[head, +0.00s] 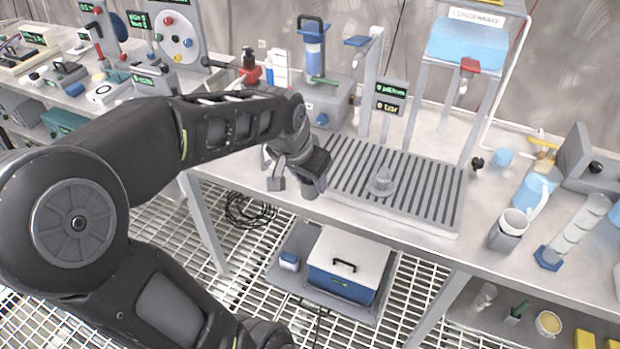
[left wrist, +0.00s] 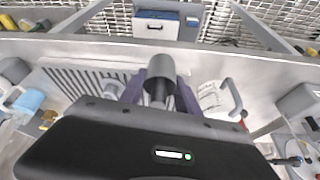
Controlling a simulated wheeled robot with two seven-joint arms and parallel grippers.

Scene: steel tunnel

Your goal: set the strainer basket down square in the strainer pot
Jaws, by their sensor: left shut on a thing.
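My left gripper (head: 312,178) is shut on a plain grey cylinder, which I take for the strainer basket (head: 310,193). It is held near the front edge of the bench, by the left end of the slatted tray. In the left wrist view the basket (left wrist: 160,72) shows as a grey cup-like cylinder between the dark purple fingers. I cannot tell for sure which thing is the strainer pot; the grey housing (head: 328,103) behind the gripper may be it, and my arm hides part of that area. My right gripper is not in view.
A slatted drain tray (head: 430,190) carries a small grey flanged piece with a knob (head: 380,183). Displays (head: 391,98) stand behind it. A blue-and-white cooler (head: 345,270) sits below the bench.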

